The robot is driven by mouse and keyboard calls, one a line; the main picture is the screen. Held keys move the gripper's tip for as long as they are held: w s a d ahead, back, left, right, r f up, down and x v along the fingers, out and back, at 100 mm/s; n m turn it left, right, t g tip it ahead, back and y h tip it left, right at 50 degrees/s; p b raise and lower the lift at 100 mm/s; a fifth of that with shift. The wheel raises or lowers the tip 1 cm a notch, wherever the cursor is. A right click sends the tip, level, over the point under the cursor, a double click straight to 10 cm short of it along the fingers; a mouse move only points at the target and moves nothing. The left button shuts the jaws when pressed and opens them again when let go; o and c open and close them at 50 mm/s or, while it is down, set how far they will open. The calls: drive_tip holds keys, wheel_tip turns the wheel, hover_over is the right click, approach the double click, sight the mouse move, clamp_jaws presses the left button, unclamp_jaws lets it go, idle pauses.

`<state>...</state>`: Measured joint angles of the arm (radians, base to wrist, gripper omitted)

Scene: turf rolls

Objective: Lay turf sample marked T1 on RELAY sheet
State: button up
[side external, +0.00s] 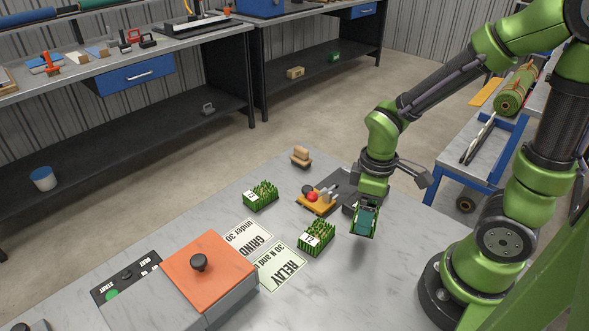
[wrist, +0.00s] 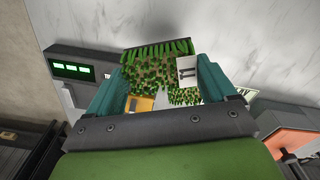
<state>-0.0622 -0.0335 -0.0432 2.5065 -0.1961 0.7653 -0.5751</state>
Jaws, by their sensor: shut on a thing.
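My gripper (side external: 366,216) is shut on a turf sample (wrist: 150,65), a block of green grass, and holds it above the table, right of the sheets. It lies between the teal fingers in the wrist view. A white tag (wrist: 187,72) shows at its right side; its mark looks like T1 but is hard to read. Another tagged sample (side external: 262,194) stands farther back. Their tags are hard to read.
The GRIND sheet (side external: 247,238) adjoins the RELAY sheet. An orange-lidded box (side external: 208,275) with a black knob stands left of them. A grey device with a green display (wrist: 75,68) and a yellow plate with a red knob (side external: 315,203) stand behind. The table's front right is clear.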

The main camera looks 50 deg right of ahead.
drive_tip(key=s+a+n, duration=0.1)
drive_tip(key=a+n, duration=0.2)
drive_tip(key=n, duration=0.1)
drive_tip(key=s+a+n, duration=0.2)
drive_tip(key=a+n, duration=0.1)
drive_tip(key=n, duration=0.1)
drive_tip(key=s+a+n, duration=0.1)
drive_tip(key=a+n, duration=0.3)
drive_tip(key=n, duration=0.1)
drive_tip(key=shift+s+a, duration=0.1)
drive_tip(key=shift+s, duration=0.2)
drive_tip(key=w+a, duration=0.2)
drive_tip(key=w, duration=0.2)
drive_tip(key=w+a+f, duration=0.1)
drive_tip(key=w+a, duration=0.2)
drive_tip(key=w, duration=0.2)
drive_tip(key=w+a, duration=0.2)
drive_tip(key=w, duration=0.2)
drive_tip(key=shift+w+a+f, duration=0.35)
drive_tip(key=shift+w+a, duration=0.05)
drive_tip(key=shift+f, duration=1.7)
drive_tip(key=shift+f, duration=0.15)
